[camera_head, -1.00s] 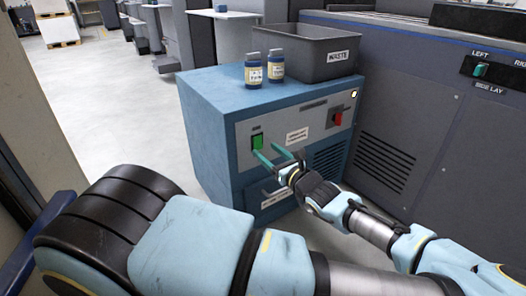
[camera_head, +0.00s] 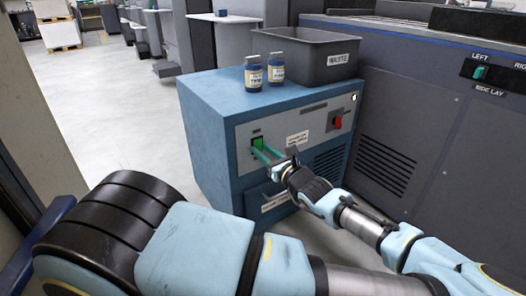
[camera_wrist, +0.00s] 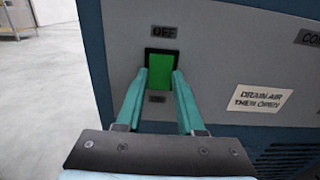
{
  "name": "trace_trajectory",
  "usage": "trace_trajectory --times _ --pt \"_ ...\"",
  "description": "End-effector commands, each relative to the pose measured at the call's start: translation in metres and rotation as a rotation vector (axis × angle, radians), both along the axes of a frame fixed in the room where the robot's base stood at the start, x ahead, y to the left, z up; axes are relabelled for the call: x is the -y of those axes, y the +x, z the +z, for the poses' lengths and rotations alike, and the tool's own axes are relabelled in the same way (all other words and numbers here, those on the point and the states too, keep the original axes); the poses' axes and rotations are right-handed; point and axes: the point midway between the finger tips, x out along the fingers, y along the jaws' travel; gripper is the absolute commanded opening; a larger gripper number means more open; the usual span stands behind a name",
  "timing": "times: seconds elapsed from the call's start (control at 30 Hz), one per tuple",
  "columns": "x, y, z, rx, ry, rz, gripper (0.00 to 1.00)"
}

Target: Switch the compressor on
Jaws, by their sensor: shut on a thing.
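The blue compressor cabinet (camera_head: 205,135) has a grey front panel with a green rocker switch (camera_head: 257,142) at its upper left. In the wrist view the green switch (camera_wrist: 160,72) sits in a dark frame, with an "OFF" label above and a smaller, blurred label below. My gripper (camera_head: 262,149) is at the switch with its teal fingers. In the wrist view my gripper (camera_wrist: 159,78) has one fingertip on each side of the green rocker, shut on it. The fingers hide part of the switch's lower edges.
A red switch (camera_head: 338,122) and a small pale indicator (camera_head: 354,97) are at the panel's right. A "DRAIN AIR THEN OPEN" label (camera_wrist: 259,98) is beside my gripper. Two blue jars (camera_head: 253,75) and a waste bin (camera_head: 305,62) stand on top. A grey machine (camera_head: 410,120) is at right.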

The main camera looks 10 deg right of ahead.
Motion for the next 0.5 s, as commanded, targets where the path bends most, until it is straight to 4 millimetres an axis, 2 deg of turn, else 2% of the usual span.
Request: trace_trajectory --times 0.03,0.2,0.5 --pt "-0.0004 -0.0002 0.0000 0.000 0.000 0.001 0.16" --pt "-0.0005 -0.0003 -0.0001 0.000 0.000 0.001 0.00" --pt "-0.0006 0.0004 -0.0015 0.034 0.019 0.001 0.00"
